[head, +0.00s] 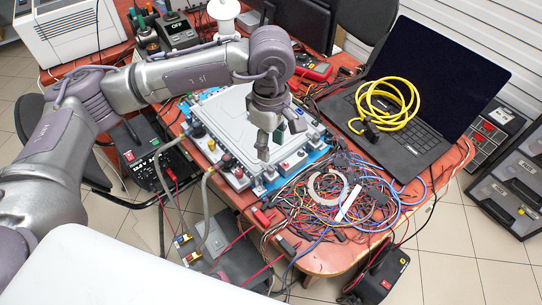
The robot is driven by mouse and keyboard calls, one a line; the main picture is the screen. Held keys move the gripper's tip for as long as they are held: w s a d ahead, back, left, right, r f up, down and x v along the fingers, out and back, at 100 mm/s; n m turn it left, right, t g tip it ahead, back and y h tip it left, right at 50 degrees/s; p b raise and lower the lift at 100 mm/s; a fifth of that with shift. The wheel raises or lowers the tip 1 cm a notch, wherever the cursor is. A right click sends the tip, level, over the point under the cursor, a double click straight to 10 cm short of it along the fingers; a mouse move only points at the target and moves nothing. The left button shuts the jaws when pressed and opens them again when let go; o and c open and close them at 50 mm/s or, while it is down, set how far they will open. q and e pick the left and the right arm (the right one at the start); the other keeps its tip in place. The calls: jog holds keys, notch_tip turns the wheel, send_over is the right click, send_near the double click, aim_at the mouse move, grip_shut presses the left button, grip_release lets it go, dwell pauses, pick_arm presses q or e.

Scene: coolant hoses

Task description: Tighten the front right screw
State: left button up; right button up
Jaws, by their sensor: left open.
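A flat light-grey unit (222,125) with a ribbed lid lies on a blue mat (314,157) on the reddish table. Connectors and small caps line its near edges. My left gripper (278,142) points down over the right part of the lid, near its front right side. It is open, with nothing seen between its fingers. I cannot tell whether the fingertips touch the unit. The front right screw cannot be made out; it is too small or hidden by the gripper. My right gripper is not in view.
Tangled wires (340,200) cover the table to the right of the unit. A laptop (420,110) with a coiled yellow cable (385,100) stands behind them. A red multimeter (313,68) lies behind the unit. Two hoses (206,200) hang from its near left side.

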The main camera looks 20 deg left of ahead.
pick_arm(q)
jog(key=shift+r, duration=2.3)
